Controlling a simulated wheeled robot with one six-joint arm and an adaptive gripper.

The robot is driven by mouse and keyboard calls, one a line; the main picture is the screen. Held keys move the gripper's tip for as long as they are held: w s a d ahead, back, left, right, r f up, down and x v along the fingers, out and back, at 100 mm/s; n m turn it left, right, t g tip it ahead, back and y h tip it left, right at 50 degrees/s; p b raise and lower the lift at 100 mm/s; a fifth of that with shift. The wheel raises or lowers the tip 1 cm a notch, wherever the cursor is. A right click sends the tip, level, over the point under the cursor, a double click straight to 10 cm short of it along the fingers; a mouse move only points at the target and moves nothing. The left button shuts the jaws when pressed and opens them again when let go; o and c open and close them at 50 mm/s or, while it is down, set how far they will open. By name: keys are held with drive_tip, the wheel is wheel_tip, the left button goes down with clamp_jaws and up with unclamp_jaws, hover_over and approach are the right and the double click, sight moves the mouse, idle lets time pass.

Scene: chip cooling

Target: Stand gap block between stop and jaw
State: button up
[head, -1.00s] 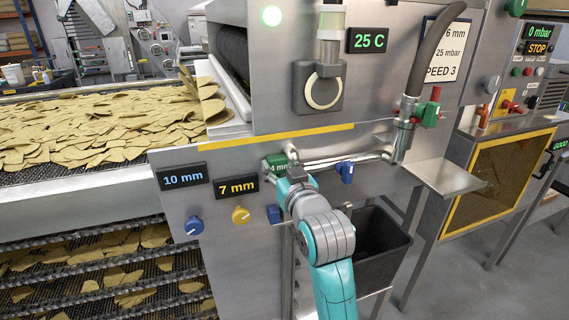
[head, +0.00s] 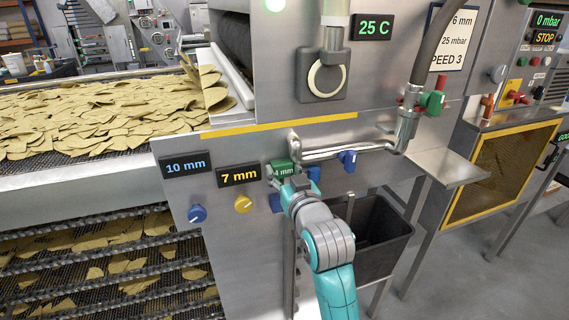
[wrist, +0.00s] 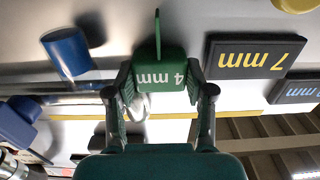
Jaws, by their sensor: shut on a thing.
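My gripper (head: 286,182) is shut on the green gap block (head: 283,168), marked 4 mm. In the wrist view the block (wrist: 160,75) sits between both fingers of my gripper (wrist: 160,100), with a thin green tab standing out from it. The block is close to the steel panel, right of the 7 mm sign and near the left end of a metal rod (head: 330,153). A blue piece (head: 347,158) sits by the rod; the wrist view shows it at the left edge (wrist: 14,128). I cannot tell which parts are the stop and jaw, or whether the block touches them.
A blue cylindrical knob (wrist: 68,52) is close beside my gripper. The 7 mm sign (head: 239,175), yellow knob (head: 243,203) and 10 mm sign (head: 186,164) are to the left. A steel shelf (head: 447,167) juts out at right. A dark bin (head: 375,240) stands below.

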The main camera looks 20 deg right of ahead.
drive_tip(key=shift+f, duration=0.8)
drive_tip(key=shift+f, duration=2.3)
idle(0.8)
drive_tip(key=o, duration=1.2)
drive_tip(key=shift+s, duration=0.1)
drive_tip(key=s, duration=1.2)
